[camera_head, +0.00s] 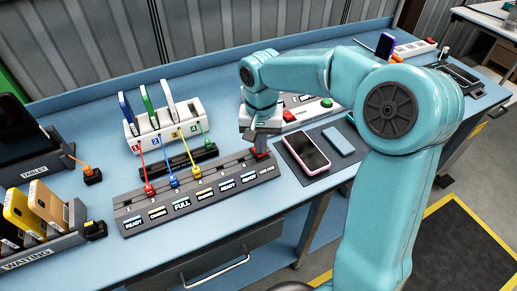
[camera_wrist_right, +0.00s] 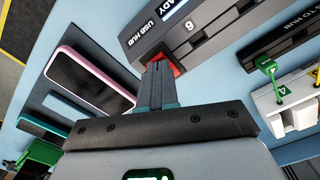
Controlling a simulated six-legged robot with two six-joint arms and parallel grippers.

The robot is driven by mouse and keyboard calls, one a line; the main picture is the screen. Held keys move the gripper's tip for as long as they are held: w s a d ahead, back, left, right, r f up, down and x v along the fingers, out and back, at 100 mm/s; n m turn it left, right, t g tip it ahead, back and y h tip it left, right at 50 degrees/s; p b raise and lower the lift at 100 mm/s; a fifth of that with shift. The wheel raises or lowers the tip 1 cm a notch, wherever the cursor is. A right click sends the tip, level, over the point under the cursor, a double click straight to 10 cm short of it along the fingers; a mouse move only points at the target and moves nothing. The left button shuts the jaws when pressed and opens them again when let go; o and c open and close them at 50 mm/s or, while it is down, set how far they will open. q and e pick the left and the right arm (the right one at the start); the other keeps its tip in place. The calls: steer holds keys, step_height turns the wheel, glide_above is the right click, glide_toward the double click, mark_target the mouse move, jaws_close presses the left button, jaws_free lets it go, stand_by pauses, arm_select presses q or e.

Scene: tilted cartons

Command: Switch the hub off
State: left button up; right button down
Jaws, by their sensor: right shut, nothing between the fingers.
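The USB hub (camera_head: 200,195) is a long dark bar with several labelled slots along the front of the blue bench. Its red switch (camera_head: 260,153) is at the right end, and shows in the wrist view (camera_wrist_right: 176,62) beside the "USB HUB" lettering. My right gripper (camera_head: 257,143) is shut and empty, pointing down at the switch. In the wrist view its fingertips (camera_wrist_right: 158,68) are right at the switch and partly cover it; I cannot tell whether they press it. Red, blue and yellow plugs sit in the hub's left part. My left gripper is not in view.
A pink-edged phone (camera_head: 307,153) and a blue slab (camera_head: 338,141) lie on a dark mat right of the hub. Behind it stands a white rack (camera_head: 165,130) with several phones. A waiting tray (camera_head: 45,245) is at left.

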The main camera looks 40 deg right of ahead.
steer(key=shift+f, duration=0.3)
steer(key=shift+s, duration=0.1)
steer(key=shift+r+p, duration=0.3)
steer(key=shift+r, duration=0.2)
step_height(320, 180, up, 2)
steer(key=shift+r+p, duration=0.25)
steer(key=shift+p, duration=0.75)
step_height(320, 180, up, 2)
steer(key=shift+r+p, duration=0.1)
steer(key=shift+p, duration=0.8)
steer(key=shift+r+p, duration=0.6)
steer(key=shift+r, duration=0.15)
steer(key=shift+f, duration=0.1)
